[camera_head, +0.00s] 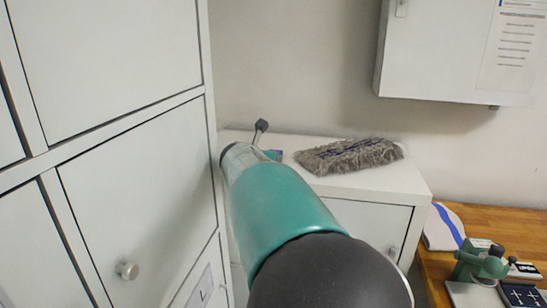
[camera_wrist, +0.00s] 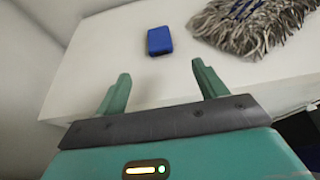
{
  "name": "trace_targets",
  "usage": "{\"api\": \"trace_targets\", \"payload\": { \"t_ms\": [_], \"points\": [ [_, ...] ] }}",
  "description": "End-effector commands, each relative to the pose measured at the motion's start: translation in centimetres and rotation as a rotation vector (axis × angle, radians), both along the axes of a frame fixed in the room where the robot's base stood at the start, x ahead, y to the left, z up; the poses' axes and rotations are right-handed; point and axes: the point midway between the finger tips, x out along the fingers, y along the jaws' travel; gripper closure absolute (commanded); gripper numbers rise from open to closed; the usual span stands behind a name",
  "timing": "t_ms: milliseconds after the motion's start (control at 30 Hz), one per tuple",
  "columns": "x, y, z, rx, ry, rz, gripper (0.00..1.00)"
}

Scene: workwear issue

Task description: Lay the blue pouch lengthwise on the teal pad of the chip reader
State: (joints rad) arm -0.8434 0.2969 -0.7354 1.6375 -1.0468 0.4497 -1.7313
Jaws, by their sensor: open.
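The blue pouch (camera_wrist: 159,40) is a small blue block with rounded corners. In the wrist view it lies on a white cabinet top, beyond my fingertips and about in line with the gap between them. My gripper (camera_wrist: 161,72) is open and empty, its two green fingers apart and not touching the pouch. In the head view my teal arm reaches toward the cabinet and hides most of the spot; only a small bluish patch shows beside its end. I cannot make out a chip reader with a teal pad in either view.
A grey shaggy mop head (camera_head: 349,155) lies right of the pouch on the white cabinet (camera_head: 395,180). Tall white lockers (camera_head: 135,180) stand close on the left. A wooden bench (camera_head: 500,219) at right holds a green device (camera_head: 478,262) and a blue-striped cloth (camera_head: 443,228). A white wall box (camera_head: 440,45) hangs above.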

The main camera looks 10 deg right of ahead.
Motion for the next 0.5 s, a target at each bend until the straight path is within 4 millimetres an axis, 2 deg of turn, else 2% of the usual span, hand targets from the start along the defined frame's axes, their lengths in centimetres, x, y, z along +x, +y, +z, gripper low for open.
{"api": "trace_targets", "payload": {
  "t_ms": [300, 500],
  "points": [
    [5.0, -2.3, -2.3, -0.004, 0.001, -0.004, 0.29],
    [6.3, -2.6, -2.9, -0.001, 0.0, 0.0, 0.29]
  ]
}}
